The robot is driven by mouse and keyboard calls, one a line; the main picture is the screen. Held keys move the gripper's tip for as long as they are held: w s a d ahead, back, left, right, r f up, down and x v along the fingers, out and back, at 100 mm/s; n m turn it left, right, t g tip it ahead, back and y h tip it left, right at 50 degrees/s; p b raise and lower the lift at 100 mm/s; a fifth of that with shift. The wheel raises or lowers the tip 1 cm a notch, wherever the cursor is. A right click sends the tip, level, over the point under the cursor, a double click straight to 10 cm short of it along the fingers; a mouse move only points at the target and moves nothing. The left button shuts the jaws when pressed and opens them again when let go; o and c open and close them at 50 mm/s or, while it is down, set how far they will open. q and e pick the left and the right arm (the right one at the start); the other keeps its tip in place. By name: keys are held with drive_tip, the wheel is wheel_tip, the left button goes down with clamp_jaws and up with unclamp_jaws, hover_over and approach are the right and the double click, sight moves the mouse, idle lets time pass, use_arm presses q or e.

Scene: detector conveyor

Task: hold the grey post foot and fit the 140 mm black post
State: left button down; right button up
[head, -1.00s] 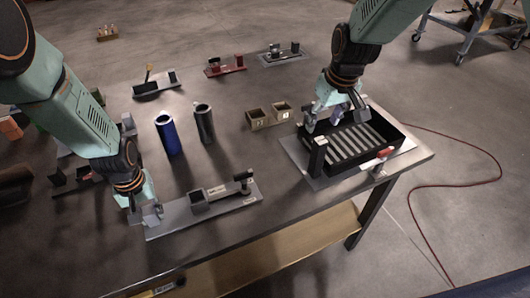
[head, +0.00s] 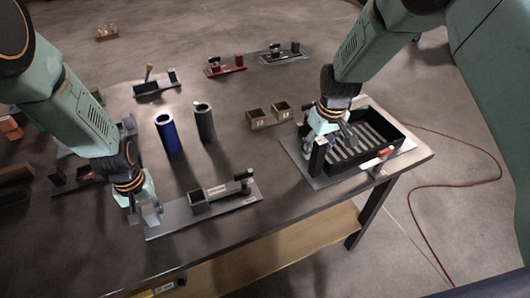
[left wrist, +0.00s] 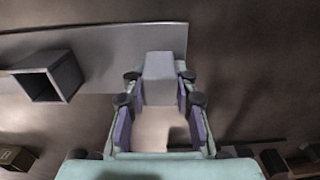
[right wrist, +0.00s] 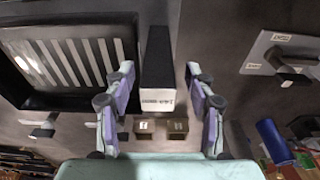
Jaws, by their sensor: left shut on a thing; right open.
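The grey post foot (head: 165,224) is a long plate on the table with a square open socket (head: 201,203) and a small black clamp (head: 243,178). My left gripper (head: 147,213) is shut on the grey block at its left end; the block (left wrist: 159,78) shows between the fingers in the left wrist view. The black post (head: 318,157) stands upright by the near left corner of the black tray. In the right wrist view the post (right wrist: 158,65), with a white label, lies between the open fingers of my right gripper (right wrist: 160,75), without visible contact.
The black slatted tray (head: 392,127) is close beside the post, with a red-handled clamp (head: 384,154) at its front. The table's front strip is clear.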

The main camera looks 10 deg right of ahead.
drive_tip(key=shift+w+d+f, duration=0.1)
drive_tip(key=shift+f, duration=1.4)
clamp_jaws()
